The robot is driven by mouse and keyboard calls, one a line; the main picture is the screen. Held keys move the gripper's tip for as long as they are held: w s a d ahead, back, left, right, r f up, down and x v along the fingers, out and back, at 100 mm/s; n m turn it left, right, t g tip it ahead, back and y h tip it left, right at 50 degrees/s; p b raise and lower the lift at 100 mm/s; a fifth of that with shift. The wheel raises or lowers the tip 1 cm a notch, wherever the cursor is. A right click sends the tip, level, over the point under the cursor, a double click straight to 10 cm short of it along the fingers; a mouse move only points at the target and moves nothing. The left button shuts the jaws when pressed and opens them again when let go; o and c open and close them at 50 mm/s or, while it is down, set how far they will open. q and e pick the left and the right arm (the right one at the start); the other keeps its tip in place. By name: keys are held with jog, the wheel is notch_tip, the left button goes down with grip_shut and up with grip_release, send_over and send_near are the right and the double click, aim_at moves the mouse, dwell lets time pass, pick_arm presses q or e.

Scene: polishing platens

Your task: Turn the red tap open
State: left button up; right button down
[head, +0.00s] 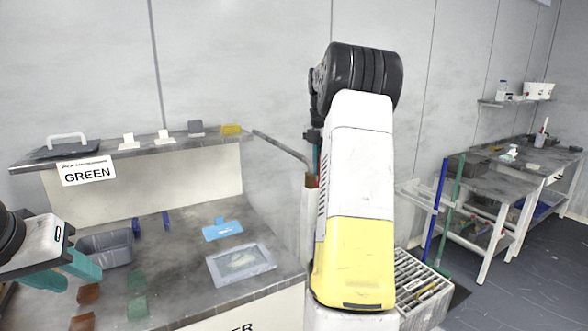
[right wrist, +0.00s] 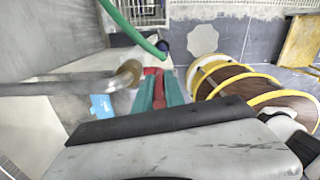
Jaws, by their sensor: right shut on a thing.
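The red tap (right wrist: 154,73) shows in the right wrist view, between the teal fingers at the end of a grey metal pipe (right wrist: 75,87) with a brass-coloured collar. My right gripper (right wrist: 158,88) is shut on the tap. In the head view a small red part of the tap (head: 311,181) shows at the pipe's end, left of my right arm, which hides most of that gripper. My left gripper (head: 82,277) has teal fingers, looks open and empty, and hangs over the left bench, away from the tap.
The left bench (head: 185,285) holds a grey bin (head: 105,250), a blue item (head: 222,229) and a pale tray (head: 240,263). A shelf with a GREEN sign (head: 88,171) runs behind. A white slotted crate (head: 422,285) stands right of my arm. In the wrist view, a green hose (right wrist: 128,27) passes near the tap.

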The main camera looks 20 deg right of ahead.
jog(key=shift+d, duration=0.1)
dwell(0.5)
jog(key=c, duration=1.4)
grip_release()
notch_tip(320, 180, up, 7)
jog(key=shift+d+f, duration=0.1)
jog(key=shift+r, duration=0.45)
